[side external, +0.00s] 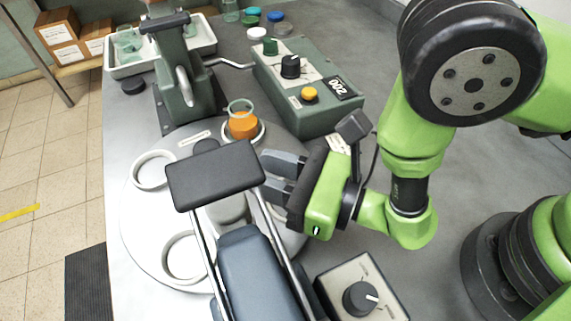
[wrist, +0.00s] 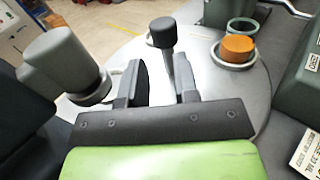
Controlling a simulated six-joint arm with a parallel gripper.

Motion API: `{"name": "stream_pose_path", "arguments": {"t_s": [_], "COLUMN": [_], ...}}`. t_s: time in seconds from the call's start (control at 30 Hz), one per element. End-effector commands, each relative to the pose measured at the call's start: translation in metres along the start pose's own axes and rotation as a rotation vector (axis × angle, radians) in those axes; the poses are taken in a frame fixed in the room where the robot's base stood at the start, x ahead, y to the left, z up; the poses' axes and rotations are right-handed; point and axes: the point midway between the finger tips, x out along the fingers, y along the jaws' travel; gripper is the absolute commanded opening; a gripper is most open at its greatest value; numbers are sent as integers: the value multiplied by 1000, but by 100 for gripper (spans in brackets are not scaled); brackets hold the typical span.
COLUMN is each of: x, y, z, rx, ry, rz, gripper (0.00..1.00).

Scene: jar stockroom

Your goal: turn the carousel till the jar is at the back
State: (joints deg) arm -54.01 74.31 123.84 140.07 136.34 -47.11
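The carousel (side external: 137,215) is a round grey plate with white ring seats around its rim. The jar (side external: 241,126), clear glass with orange in its lower part, stands in a ring seat at the carousel's upper right in the side view; it also shows at the upper right of the wrist view (wrist: 238,46). A dark-knobbed upright handle (wrist: 163,32) rises from the plate, seen just beyond my fingers. My gripper (wrist: 164,80) is open with nothing between its fingers; in the side view, its fingers (side external: 268,173) reach over the carousel's right side, below the jar.
A dark padded fixture (side external: 215,174) on metal rods hides much of the carousel. A green press (side external: 183,75) stands behind it. A green control box (side external: 310,88) sits right of the jar, and a knob box (side external: 360,290) near the front. A white tray (side external: 125,70) is at the back.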

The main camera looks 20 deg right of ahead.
Motion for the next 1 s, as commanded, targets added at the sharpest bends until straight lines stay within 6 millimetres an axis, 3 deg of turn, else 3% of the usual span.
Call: {"name": "stream_pose_path", "arguments": {"t_s": [0.03,0.1,0.37,0.57,0.67,0.8,1.0], "x": [3,6,7,6,-4,-20,-35], "y": [-3,-5,-9,-12,-31,-78,-143], "z": [2,5,29,48,45,28,11], "rx": [12,30,-43,-492,-822,-1277,-1682], "ry": [9,30,19,-262,-415,-565,-644], "rz": [27,99,516,906,1100,1347,1594], "gripper": [17,1,0,0,0,0,0]}}
